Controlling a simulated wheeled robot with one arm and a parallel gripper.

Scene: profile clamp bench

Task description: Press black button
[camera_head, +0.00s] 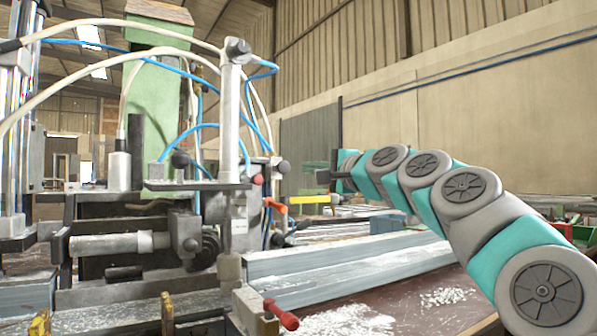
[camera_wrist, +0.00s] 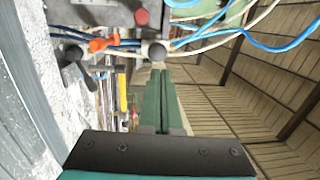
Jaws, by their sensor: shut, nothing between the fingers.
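The black button (camera_head: 283,166) is a round dark knob on the side of the clamp machine, up and to the right of a red button (camera_head: 257,180). In the wrist view the black button (camera_wrist: 157,51) shows near the top middle, just above my fingertips in the picture, with the red button (camera_wrist: 142,17) above it. My gripper (camera_head: 323,177) is to the right of the black button in the head view, with a visible gap. In the wrist view its two green fingers (camera_wrist: 159,75) lie together, shut and empty. No contact with the button shows.
An orange handle (camera_head: 275,206) sits below the buttons, with a dark knob (camera_head: 278,240) lower down. Blue and white hoses (camera_head: 247,75) loop around the machine. Long metal profiles (camera_head: 350,262) cross the bench, and a red-handled lever (camera_head: 283,315) stands in front.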

